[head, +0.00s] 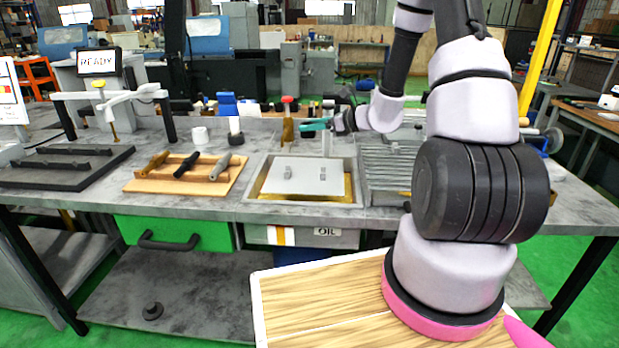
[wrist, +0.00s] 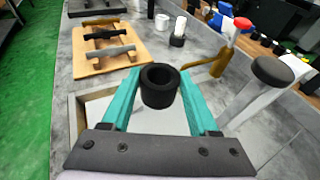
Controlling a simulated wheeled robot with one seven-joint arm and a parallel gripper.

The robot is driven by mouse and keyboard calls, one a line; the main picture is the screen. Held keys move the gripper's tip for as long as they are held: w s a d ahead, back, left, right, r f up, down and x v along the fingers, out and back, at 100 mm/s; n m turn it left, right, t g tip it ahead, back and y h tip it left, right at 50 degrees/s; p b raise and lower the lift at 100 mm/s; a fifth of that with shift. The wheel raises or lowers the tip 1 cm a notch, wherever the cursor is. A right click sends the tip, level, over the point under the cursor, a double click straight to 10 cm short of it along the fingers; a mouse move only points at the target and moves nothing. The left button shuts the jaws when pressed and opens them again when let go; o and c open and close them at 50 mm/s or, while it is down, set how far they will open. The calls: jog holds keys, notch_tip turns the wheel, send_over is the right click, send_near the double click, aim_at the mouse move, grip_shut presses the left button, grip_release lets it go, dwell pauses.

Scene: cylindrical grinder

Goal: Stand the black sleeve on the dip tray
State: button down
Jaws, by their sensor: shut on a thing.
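The black sleeve (wrist: 160,86) is a short hollow cylinder, gripped between the teal fingers of my gripper (wrist: 160,80) in the wrist view. Its open top faces up toward the camera. In the head view my gripper (head: 314,125) is above the back part of the oil basin, and the sleeve cannot be made out clearly there. The dip tray (head: 304,172) is a pale flat plate with two small grey brackets, sitting in the metal-rimmed basin marked OIL. It also shows in the wrist view (wrist: 152,123), below the sleeve and partly hidden by my gripper.
A pale post with a black knob (wrist: 272,70) rises right of my gripper in the wrist view. A wooden rack (head: 150,184) with three rods lies left. A ribbed metal surface (head: 388,170) lies right.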

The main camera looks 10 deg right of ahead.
aim_at(306, 137)
jog(key=s+f+n+g+y, duration=0.1)
jog(key=a+f+n+g, duration=0.1)
jog(key=f, duration=0.1)
jog(key=shift+s+a+y, duration=0.15)
jog(key=shift+s+y, duration=0.2)
jog(key=shift+y, duration=0.05)
notch_tip(306, 137, down, 5)
jog(key=shift+f, duration=2.35)
jog(key=shift+f, duration=0.1)
jog(key=shift+c, duration=0.7)
grip_release()
